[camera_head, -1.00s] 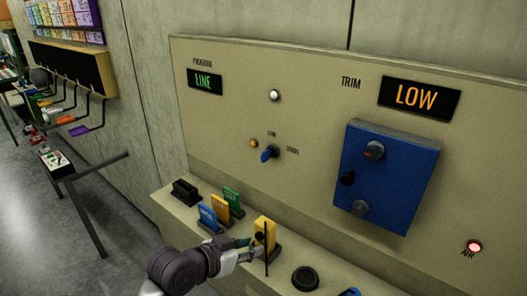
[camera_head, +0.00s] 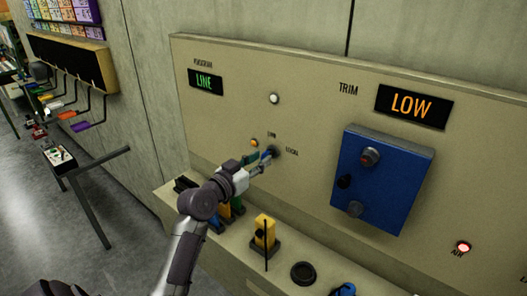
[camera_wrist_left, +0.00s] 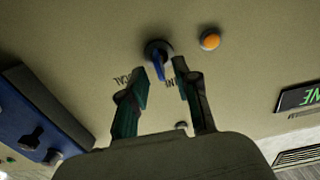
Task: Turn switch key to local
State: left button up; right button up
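The switch key is a small blue lever on a dark round base, on the beige panel. In the left wrist view the key (camera_wrist_left: 159,62) points down, nearer the LINE label than the LOCAL label. In the head view only its dark part (camera_head: 274,152) shows beside my left gripper (camera_head: 266,158). The left gripper (camera_wrist_left: 161,72) is open, with one green-padded finger on each side of the lever's end. I cannot tell whether either finger touches it. The program display (camera_head: 205,82) reads LINE in green. My right gripper is out of view.
An orange lamp (camera_head: 254,142) sits just left of the key. A blue box (camera_head: 385,180) with knobs stands out from the panel to the right. Below, a ledge holds a yellow block (camera_head: 264,230) and a black ring (camera_head: 303,273). Coloured cards stand behind my arm.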

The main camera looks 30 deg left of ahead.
pick_arm(q)
jog(key=shift+w, duration=1.2)
grip_shut()
